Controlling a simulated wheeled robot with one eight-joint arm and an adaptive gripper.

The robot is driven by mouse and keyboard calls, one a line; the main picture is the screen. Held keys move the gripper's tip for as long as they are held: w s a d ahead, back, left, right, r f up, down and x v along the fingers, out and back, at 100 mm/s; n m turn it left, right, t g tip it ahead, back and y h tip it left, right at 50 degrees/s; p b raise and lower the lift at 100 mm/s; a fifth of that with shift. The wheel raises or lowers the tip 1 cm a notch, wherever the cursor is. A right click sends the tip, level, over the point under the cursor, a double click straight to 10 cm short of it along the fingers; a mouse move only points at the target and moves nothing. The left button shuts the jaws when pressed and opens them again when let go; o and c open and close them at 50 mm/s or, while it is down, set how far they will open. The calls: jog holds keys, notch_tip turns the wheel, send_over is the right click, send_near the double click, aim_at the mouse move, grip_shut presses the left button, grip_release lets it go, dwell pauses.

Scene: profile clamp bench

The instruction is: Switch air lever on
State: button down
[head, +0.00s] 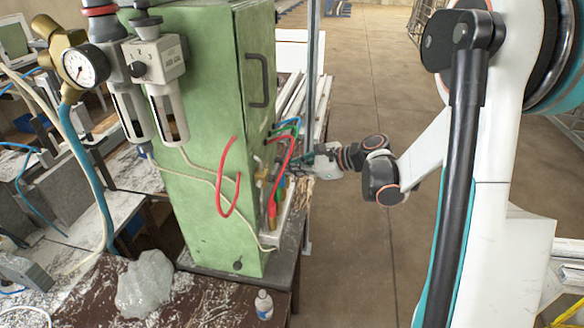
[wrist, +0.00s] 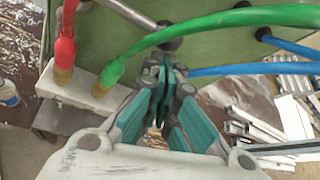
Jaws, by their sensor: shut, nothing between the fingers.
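A green cabinet (head: 205,160) stands left of centre in the head view. Its right side carries hoses and fittings, and my gripper (head: 305,161) reaches toward that side from the right. In the wrist view my gripper (wrist: 164,68) is shut and empty, with its fingertips toward the green panel (wrist: 215,45). A dark rod with a round knob (wrist: 170,44), which may be the air lever, shows just beyond the fingertips. I cannot tell whether the fingertips touch it. In the head view I cannot make out the lever among the hoses.
A red hose (wrist: 66,35) and a green hose (wrist: 225,20) end in brass fittings on a white block (wrist: 95,88), left of the fingers. A blue hose (wrist: 250,68) runs close on the right. Metal profiles (wrist: 265,130) lie at lower right. The floor (head: 365,75) behind is clear.

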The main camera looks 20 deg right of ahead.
jog(key=shift+r, duration=0.15)
jog(key=shift+r+n+t, duration=0.2)
jog(key=shift+n+t, duration=0.1)
jog(key=shift+r+h+b, duration=0.25)
jog(key=shift+h+b, duration=0.05)
jog(key=s+a+r+n+t+b, duration=0.3)
jog(key=s+r+n+t+b, duration=0.2)
jog(key=r+n, duration=0.5)
jog(key=shift+s+a+r+n+t+y+b, duration=0.35)
jog(key=shift+n+t+b, duration=0.2)
jog(key=shift+t, duration=0.35)
jog(key=shift+s+f, duration=0.1)
jog(key=shift+s, duration=0.05)
dwell(0.4)
